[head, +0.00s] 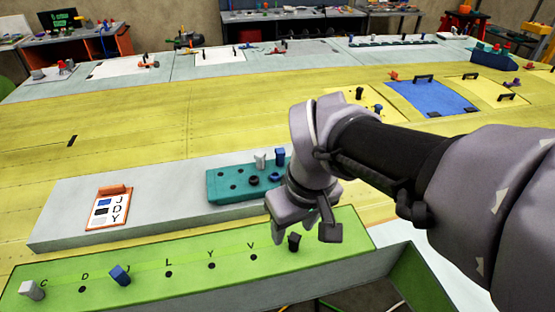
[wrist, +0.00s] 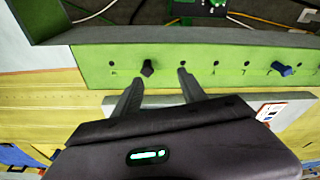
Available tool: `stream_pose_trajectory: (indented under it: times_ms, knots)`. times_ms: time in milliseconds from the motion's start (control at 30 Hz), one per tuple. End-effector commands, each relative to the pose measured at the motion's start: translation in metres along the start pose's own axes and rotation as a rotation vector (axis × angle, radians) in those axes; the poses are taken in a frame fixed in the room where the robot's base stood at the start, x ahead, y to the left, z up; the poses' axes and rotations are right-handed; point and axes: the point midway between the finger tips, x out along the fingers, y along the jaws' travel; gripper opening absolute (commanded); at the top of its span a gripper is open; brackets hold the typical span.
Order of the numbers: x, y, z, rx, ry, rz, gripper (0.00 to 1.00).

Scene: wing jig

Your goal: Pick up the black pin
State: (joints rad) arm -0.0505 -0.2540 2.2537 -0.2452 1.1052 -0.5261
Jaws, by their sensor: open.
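The black pin (head: 294,241) stands in the right end of the green lettered board (head: 190,282). It also shows in the wrist view (wrist: 147,68), upright in the board's hole row. My gripper (head: 307,229) is open and empty, just above and close to the black pin. In the wrist view the two fingers of my gripper (wrist: 160,77) are spread, and the pin appears between their tips, nearer the left finger. I cannot tell how far the tips are from the pin.
A blue pin (head: 120,274) and a white pin (head: 32,290) stand farther left on the green board. A teal block (head: 222,191) with pins sits behind on a grey ledge, beside a clipboard (head: 109,208) marked J, D, Y. Board holes between the blue and black pins are empty.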

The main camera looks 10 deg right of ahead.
Motion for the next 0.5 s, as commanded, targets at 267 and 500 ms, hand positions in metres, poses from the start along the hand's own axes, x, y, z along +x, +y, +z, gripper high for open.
stream_pose_trajectory:
  times_ms: [267,500]
  knots:
    - [-0.024,0.021,-0.059,-0.467,-0.254,0.004,0.49]
    - [0.003,0.030,-0.068,-0.649,-0.348,-0.015,0.49]
